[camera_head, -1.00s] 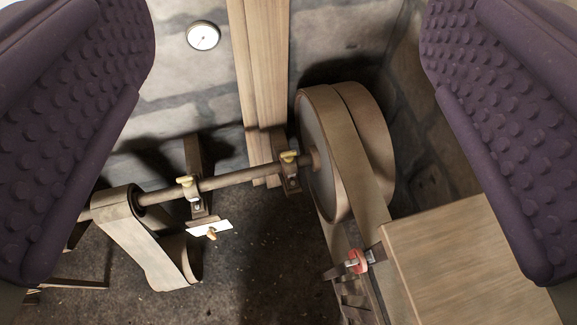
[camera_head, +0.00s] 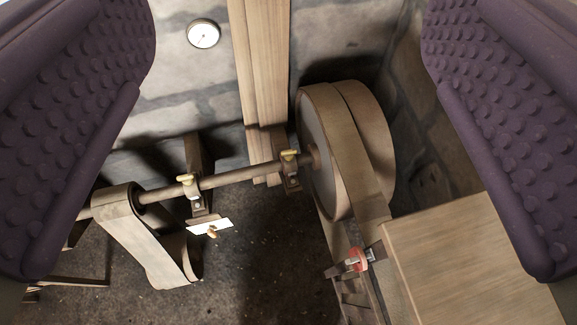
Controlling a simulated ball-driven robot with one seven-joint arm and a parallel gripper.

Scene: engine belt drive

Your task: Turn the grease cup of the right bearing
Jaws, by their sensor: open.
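My gripper (camera_head: 288,150) is wide open, with a purple studded finger at each side of the picture and nothing between them up close. Farther off, a shaft (camera_head: 235,173) runs across between two bearings. The right bearing (camera_head: 291,178) sits beside the large wheel, and its yellow grease cup (camera_head: 289,155) is on top. The left bearing (camera_head: 197,205) has a similar yellow grease cup (camera_head: 187,179). Neither finger touches a cup.
A large belted wheel (camera_head: 318,150) stands right of the right bearing. A wooden box (camera_head: 450,255) fills the lower right. A belt on a small pulley (camera_head: 130,235) is at left. A wooden post (camera_head: 258,70) and gauge (camera_head: 203,34) are behind. A red part (camera_head: 358,259) is near the box.

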